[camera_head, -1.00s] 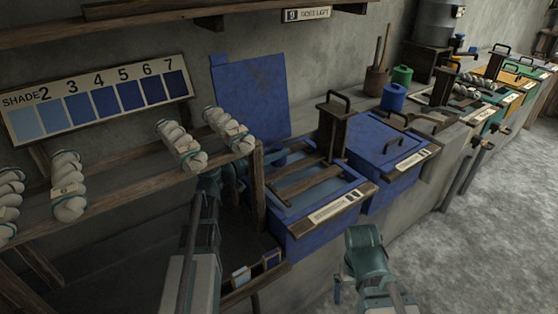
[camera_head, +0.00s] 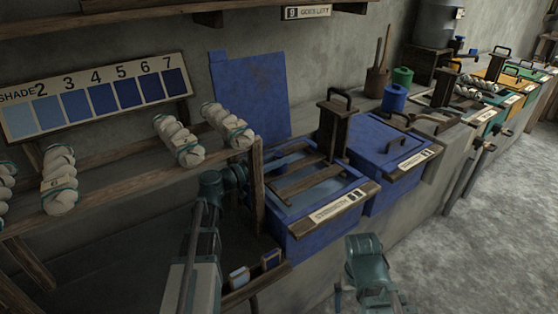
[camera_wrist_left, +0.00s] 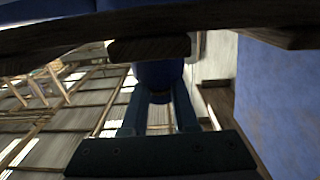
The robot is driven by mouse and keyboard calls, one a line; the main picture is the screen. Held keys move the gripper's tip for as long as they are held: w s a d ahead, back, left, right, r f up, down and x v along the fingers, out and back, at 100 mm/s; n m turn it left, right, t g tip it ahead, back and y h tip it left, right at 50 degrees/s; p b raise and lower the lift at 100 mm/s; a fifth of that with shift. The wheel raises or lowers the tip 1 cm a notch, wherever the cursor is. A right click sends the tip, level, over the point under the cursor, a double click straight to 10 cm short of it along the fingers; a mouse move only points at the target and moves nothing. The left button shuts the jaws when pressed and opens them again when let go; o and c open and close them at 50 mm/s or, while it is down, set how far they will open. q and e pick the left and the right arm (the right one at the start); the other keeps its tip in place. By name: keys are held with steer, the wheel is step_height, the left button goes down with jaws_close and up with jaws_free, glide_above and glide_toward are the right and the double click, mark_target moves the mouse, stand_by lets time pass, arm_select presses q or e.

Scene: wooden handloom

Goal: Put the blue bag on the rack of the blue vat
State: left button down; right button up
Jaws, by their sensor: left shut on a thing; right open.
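My left gripper (camera_head: 236,174) is at the near left of the open blue vat (camera_head: 295,235), beside a wooden post that partly hides it. In the left wrist view the fingers (camera_wrist_left: 160,112) are shut on a rounded dark blue thing, which appears to be the blue bag (camera_wrist_left: 160,76), just under a wooden bar (camera_wrist_left: 150,48). In the head view the bag cannot be made out clearly. The vat's wooden rack (camera_head: 308,181) lies across its open top over bluish liquid. My right gripper (camera_head: 338,298) is a small teal shape low in front of the vat; its jaws are hardly visible.
A wooden rail (camera_head: 110,188) with several pale skeins and the post (camera_head: 257,188) stand left of the vat. A blue lid (camera_head: 250,95) leans on the wall behind. An upright wooden handle piece (camera_head: 333,130) and a lidded blue vat (camera_head: 385,150) stand to the right.

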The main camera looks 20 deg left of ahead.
arm_select(q)
steer(key=c, duration=0.7)
jaws_free()
steer(key=shift+f, duration=0.1)
steer(key=shift+r+p, duration=0.3)
steer(key=shift+p, duration=0.05)
steer(key=v, duration=1.2)
steer(key=shift+a+f, duration=0.1)
steer(key=shift+f, duration=0.05)
